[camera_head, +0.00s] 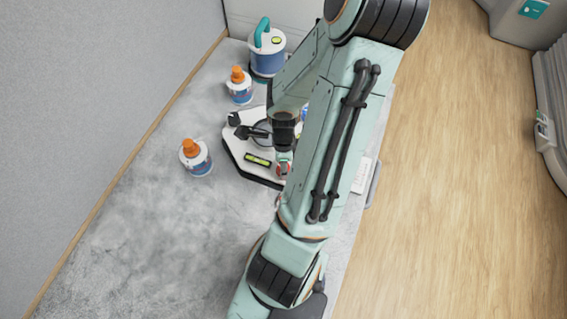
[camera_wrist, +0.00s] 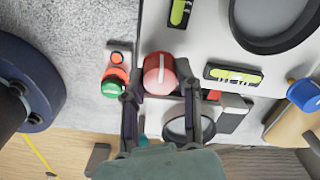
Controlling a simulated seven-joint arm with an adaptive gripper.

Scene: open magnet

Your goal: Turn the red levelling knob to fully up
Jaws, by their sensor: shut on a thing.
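The red levelling knob (camera_wrist: 160,72), with a pale line across its top, sits at the edge of a white plate (camera_wrist: 206,45) in the wrist view. My gripper (camera_wrist: 160,82) is shut on it, one dark finger at each side. In the head view my gripper (camera_head: 284,150) is over the front right of the white plate (camera_head: 237,143), partly hidden by my arm. A yellow-green spirit level (camera_wrist: 232,75) lies right of the knob, and another (camera_wrist: 180,12) lies above it. A blue knob (camera_wrist: 303,95) is at the plate's right in the wrist view.
Two orange-capped bottles (camera_head: 197,160) (camera_head: 240,90) and a blue-and-white container (camera_head: 267,58) stand left of and behind the plate. The grey bench (camera_head: 150,220) is clear at the front left.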

